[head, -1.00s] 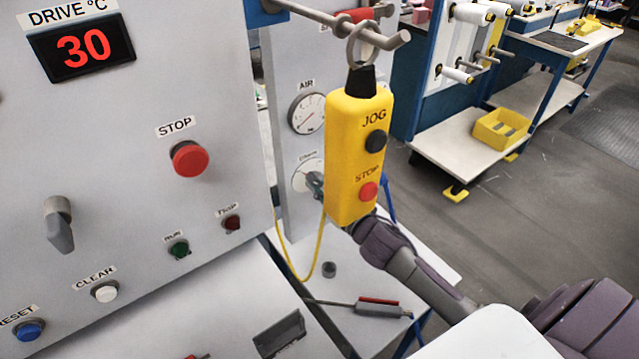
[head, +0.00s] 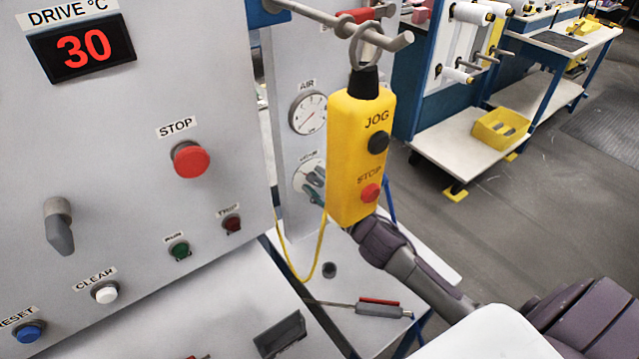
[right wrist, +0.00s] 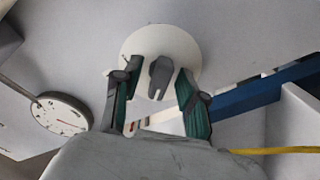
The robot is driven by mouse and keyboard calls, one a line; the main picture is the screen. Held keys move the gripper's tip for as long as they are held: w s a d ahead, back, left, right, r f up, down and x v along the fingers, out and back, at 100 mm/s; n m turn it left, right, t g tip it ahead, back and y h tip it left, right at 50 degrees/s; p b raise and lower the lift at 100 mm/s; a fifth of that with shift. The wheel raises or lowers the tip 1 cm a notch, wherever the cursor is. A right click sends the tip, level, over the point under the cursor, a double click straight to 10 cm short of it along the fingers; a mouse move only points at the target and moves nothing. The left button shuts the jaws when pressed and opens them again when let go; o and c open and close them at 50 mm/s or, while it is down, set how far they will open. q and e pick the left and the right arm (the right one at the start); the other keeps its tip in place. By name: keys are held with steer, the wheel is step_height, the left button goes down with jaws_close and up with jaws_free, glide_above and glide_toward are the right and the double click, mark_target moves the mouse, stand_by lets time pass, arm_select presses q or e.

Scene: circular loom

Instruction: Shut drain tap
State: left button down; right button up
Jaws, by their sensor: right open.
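The tap I take for the drain tap is a round white plate (right wrist: 190,50) with a grey handle (right wrist: 160,78) in the right wrist view. In the head view its plate (head: 301,174) is on the grey panel below the AIR gauge, partly behind the yellow pendant. Its label is too blurred to read. My right gripper (right wrist: 155,90) is open, with one finger on each side of the handle; I cannot tell if they touch it. In the head view the right gripper (head: 315,188) is mostly hidden by the pendant. My left gripper is not in view.
The yellow JOG/STOP pendant (head: 361,155) hangs from a rod in front of my right gripper. The AIR gauge (head: 308,113) sits above the tap. A yellow cord (head: 313,262) loops below. A grey tool (head: 375,308) lies on the shelf underneath.

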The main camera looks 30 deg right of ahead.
steer(key=s+d, duration=0.1)
steer(key=s, duration=1.1)
steer(key=shift+d, duration=0.35)
steer(key=shift+f, duration=0.1)
